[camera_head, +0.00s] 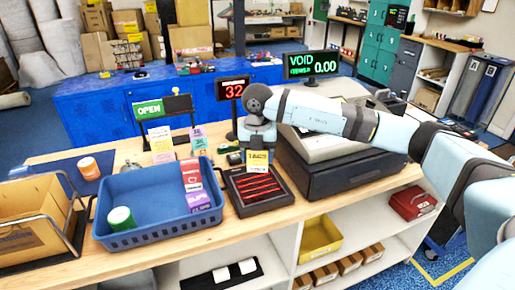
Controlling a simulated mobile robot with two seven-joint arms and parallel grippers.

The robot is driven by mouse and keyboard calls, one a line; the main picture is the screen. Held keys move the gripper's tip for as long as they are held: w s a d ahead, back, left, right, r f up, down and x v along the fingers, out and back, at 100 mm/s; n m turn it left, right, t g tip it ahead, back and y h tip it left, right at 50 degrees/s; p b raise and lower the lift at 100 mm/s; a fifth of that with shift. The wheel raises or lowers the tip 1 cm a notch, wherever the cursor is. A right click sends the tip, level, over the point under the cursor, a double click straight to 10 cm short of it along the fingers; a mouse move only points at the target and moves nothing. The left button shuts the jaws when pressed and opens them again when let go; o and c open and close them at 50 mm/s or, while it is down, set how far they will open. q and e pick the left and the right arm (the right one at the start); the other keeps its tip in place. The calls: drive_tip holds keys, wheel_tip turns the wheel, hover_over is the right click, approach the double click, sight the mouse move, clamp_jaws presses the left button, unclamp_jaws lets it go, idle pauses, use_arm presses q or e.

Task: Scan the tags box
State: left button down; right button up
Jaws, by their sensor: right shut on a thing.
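The tags box (257,160) is a small yellow box with dark print, upright just above the back of a black tray with red sticks. My right gripper (258,146) points down and is shut on the box's top, its fingers mostly hidden by its own body. My right arm reaches in from the right, across the cash register (325,143). The green pole display (313,65) reads VOID and 0.00. I cannot make out a scanner for certain; a small dark device (235,158) sits just left of the box. My left gripper is not in view.
A blue basket (150,236) holds a green-capped can (121,219), a red box (191,174) and a purple box (198,200). The black tray (282,208) stands right of it. A red 32 display (233,91) stands behind. A wire carrier with a carton (32,212) is at left.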

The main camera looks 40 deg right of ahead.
drive_tip(key=shift+f, duration=0.8)
drive_tip(key=shift+r, duration=0.25)
wheel_tip(320, 180, up, 12)
drive_tip(key=p, duration=0.7)
drive_tip(key=shift+r, duration=0.1)
